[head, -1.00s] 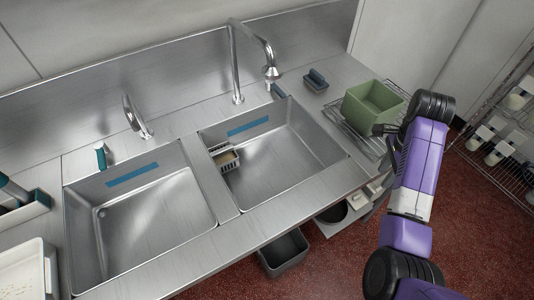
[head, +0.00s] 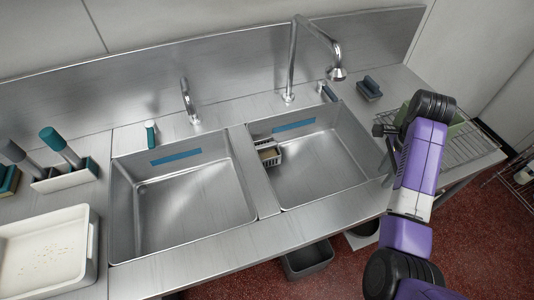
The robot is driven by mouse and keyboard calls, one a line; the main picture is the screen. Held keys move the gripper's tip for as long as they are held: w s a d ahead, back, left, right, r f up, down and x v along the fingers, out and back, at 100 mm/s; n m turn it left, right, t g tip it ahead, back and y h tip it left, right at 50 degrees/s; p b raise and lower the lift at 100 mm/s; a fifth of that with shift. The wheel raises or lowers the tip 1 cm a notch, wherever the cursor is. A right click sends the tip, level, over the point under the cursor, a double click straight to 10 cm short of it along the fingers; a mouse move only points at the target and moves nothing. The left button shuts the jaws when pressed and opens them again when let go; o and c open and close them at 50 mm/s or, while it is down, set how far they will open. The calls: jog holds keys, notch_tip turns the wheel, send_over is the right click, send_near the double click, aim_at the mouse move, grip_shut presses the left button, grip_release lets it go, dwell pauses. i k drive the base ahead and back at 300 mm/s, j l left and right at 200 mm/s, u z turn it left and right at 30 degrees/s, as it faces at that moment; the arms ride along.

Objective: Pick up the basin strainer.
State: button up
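I see no loose thing that I can clearly name as the basin strainer. My gripper (head: 381,131) is at the right, beyond the right basin's edge and apart from both. Its fingers are mostly hidden, so its opening cannot be told.
Two faucets (head: 291,70) (head: 188,100) rise behind the basins. A green tub (head: 456,130) on a wire rack (head: 475,150) is partly behind my arm. A white tray (head: 95,245) and a brush holder (head: 65,178) stand left. A grey bin (head: 308,262) sits below.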

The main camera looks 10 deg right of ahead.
aim_at(269, 155)
jog(key=i+l+u, duration=0.2)
jog(key=u, duration=0.2)
jog(key=i+l+u, duration=0.35)
jog(key=i, duration=0.25)
jog(key=j+u, duration=0.05)
